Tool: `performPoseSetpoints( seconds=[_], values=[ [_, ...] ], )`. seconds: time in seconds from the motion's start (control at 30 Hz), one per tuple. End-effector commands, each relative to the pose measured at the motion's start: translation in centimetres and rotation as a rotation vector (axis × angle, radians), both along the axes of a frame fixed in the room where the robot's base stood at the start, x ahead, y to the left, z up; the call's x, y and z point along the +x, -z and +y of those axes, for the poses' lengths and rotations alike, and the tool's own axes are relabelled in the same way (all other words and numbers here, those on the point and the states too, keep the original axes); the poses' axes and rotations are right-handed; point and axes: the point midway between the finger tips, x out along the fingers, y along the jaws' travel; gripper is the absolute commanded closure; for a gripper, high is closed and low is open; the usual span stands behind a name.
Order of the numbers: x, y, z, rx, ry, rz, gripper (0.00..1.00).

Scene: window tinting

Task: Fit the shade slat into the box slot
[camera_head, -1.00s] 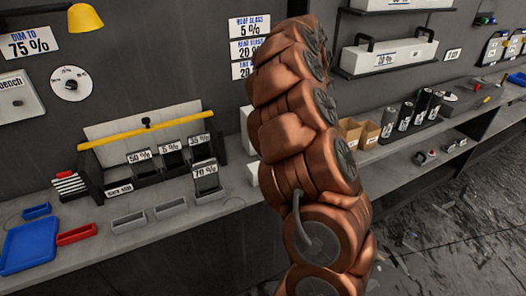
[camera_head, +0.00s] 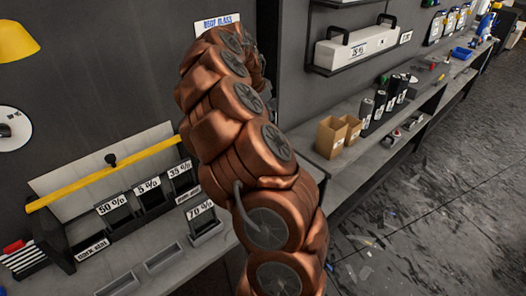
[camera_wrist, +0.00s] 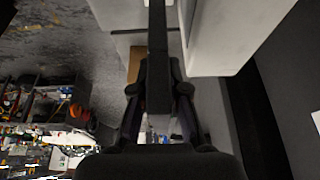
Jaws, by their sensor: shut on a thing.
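My gripper (camera_wrist: 158,95) shows in the wrist view, its two dark fingers shut on a narrow dark strip, which looks like the shade slat (camera_wrist: 157,25). The strip runs up to the top edge of the picture. In the head view my copper arm hides the gripper and slat. The slotted box (camera_head: 72,232) stands on the bench at the left, dark, with labels 50 %, 5 % and 35 % at its compartments. A holder (camera_head: 207,232) labelled 70 % stands in front of its right end. I cannot tell how far the slat is from the box.
A yellow bar (camera_head: 105,175) runs along a pale panel behind the box. Two grey trays (camera_head: 163,258) lie in front. Cardboard boxes (camera_head: 332,137) and dark cylinders (camera_head: 380,105) stand on the right bench. A pale block (camera_wrist: 230,35) is close beside the slat in the wrist view.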

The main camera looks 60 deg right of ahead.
Motion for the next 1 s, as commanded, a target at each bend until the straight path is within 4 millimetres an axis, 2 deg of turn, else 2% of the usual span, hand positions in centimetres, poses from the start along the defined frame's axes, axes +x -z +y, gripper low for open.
performPoseSetpoints(
  seconds=[0.03, 0.3, 0.43, 0.67, 0.9, 1.0],
  values=[
    [0.0, 1.7, 0.0, -0.001, 0.000, 0.001, 1.00],
    [0.0, 7.1, 0.0, 0.000, 0.000, 0.000, 1.00],
    [-0.1, 8.5, 0.0, 0.000, 0.001, 0.001, 1.00],
    [-0.1, 9.6, -0.1, 0.001, 0.003, 0.000, 1.00],
    [-0.3, 13.1, -0.1, 0.003, 0.005, 0.001, 1.00],
    [-0.3, 13.9, -0.1, 0.005, 0.007, 0.002, 1.00]
  ],
)
